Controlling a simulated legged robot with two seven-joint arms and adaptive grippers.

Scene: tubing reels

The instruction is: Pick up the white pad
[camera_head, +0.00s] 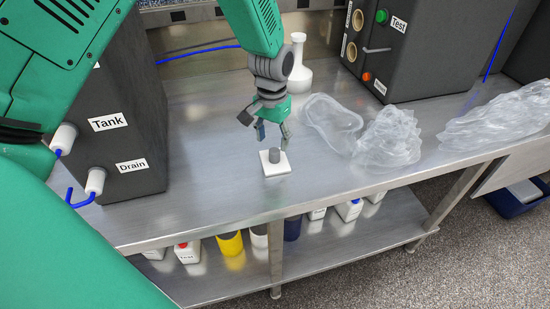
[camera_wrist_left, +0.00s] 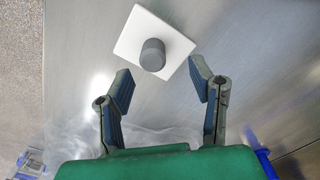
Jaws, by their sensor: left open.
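The white pad (camera_head: 276,168) is a small square plate with a grey cylindrical knob (camera_head: 274,155) on top. It lies on the steel bench below my left gripper (camera_head: 271,136). In the left wrist view the pad (camera_wrist_left: 170,28) and its knob (camera_wrist_left: 153,54) are just beyond the fingertips of my left gripper (camera_wrist_left: 160,82). The fingers are spread open with nothing between them. The knob lies ahead of the gap between the fingers. My right gripper is not in view.
The steel bench (camera_head: 215,195) is clear around the pad. Crumpled clear plastic bags (camera_head: 388,138) lie to the right. A white bottle (camera_head: 299,66) stands behind. A dark Tank box (camera_head: 128,120) is at left, a dark Test box (camera_head: 418,45) at back right. Containers fill the lower shelf.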

